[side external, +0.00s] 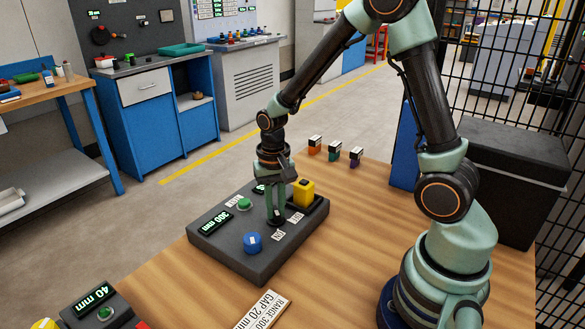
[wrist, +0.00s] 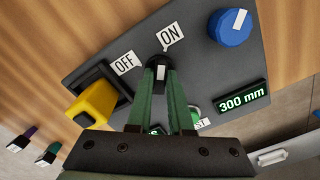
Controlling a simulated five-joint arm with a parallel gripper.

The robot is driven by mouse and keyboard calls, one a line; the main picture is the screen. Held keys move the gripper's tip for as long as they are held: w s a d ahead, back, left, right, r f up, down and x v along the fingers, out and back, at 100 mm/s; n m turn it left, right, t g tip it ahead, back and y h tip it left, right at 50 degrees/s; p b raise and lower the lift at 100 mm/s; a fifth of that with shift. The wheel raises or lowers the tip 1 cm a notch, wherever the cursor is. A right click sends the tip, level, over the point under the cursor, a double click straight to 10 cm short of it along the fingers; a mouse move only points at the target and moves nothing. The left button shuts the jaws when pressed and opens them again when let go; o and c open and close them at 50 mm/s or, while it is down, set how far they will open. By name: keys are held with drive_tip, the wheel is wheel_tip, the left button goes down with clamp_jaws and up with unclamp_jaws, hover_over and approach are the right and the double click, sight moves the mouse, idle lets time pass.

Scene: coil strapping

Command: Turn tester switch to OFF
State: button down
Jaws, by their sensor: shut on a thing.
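The tester is a dark grey box (side external: 258,258) on the wooden bench. My gripper (side external: 275,218) points down onto its top, with the fingers shut on the small black tester switch. In the wrist view my gripper (wrist: 160,80) has its two green fingertips at either side of the switch (wrist: 158,64), which carries a white mark. The OFF label (wrist: 124,62) is left of the switch and the ON label (wrist: 170,37) is above it, to the right. I cannot tell which label the mark points to. The fingers hide most of the switch in the side view.
A blue knob (side external: 252,242), a green button (side external: 244,203) and a 300 mm display (side external: 214,222) are on the tester. A yellow block (side external: 304,192) sits in a black recess beside the switch. Several small coloured blocks (side external: 333,153) stand behind. A label card (side external: 262,311) lies in front.

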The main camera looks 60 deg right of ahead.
drive_tip(key=n, duration=1.2)
drive_tip(key=shift+n, duration=2.1)
drive_tip(key=c, duration=0.8)
unclamp_jaws()
drive_tip(key=shift+r, duration=0.15)
